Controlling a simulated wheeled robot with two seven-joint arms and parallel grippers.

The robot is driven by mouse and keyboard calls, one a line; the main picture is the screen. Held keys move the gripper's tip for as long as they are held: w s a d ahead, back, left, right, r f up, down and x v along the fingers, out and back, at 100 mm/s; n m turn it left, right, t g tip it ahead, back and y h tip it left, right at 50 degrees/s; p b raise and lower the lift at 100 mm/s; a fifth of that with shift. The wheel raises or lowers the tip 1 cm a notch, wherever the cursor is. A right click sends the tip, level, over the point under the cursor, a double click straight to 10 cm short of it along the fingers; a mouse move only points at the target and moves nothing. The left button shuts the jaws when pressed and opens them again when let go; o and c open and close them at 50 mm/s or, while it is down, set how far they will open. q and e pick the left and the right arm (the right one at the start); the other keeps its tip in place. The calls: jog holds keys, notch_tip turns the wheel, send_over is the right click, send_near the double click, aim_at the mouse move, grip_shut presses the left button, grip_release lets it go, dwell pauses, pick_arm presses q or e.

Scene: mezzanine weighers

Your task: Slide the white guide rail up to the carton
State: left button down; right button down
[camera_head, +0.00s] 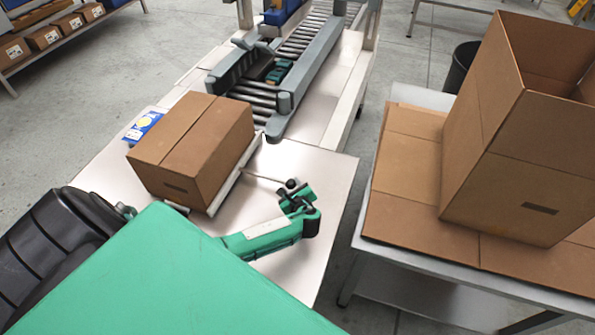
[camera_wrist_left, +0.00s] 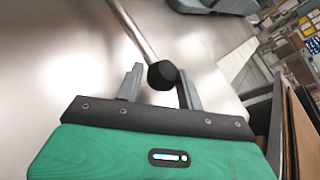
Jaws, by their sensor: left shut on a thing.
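The closed brown carton (camera_head: 192,147) sits on the pale metal table at the left of the head view. The white guide rail (camera_head: 238,174) runs along the carton's right lower side, very close to it; I cannot tell whether they touch. A thin rod (camera_head: 263,178) leads from the rail to a black knob (camera_head: 292,184). My left gripper (camera_head: 298,196) is shut on this knob. In the left wrist view the knob (camera_wrist_left: 163,75) sits between the two grey fingers, with the metal rod (camera_wrist_left: 132,28) running up and left. The rail is not clearly seen there. My right gripper is in neither view.
A roller conveyor (camera_head: 290,58) with grey side guides lies beyond the carton. A large open box (camera_head: 520,130) stands on flattened cardboard on a right-hand table. The pale table (camera_head: 325,180) is bare right of my gripper.

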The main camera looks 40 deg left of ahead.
pick_arm(q)
jog(key=shift+w+a+r, duration=0.1)
jog(key=shift+w+r, duration=0.2)
jog(key=shift+r, duration=0.1)
jog(key=c, duration=1)
grip_release()
jog(key=shift+f, duration=0.1)
jog(key=shift+s+f, duration=0.1)
jog(key=shift+s, duration=0.05)
jog(key=v, duration=1.3)
jog(key=shift+s+b, duration=0.1)
jog(key=shift+b, duration=0.2)
jog(key=shift+s+d, duration=0.2)
jog(key=shift+d, duration=0.2)
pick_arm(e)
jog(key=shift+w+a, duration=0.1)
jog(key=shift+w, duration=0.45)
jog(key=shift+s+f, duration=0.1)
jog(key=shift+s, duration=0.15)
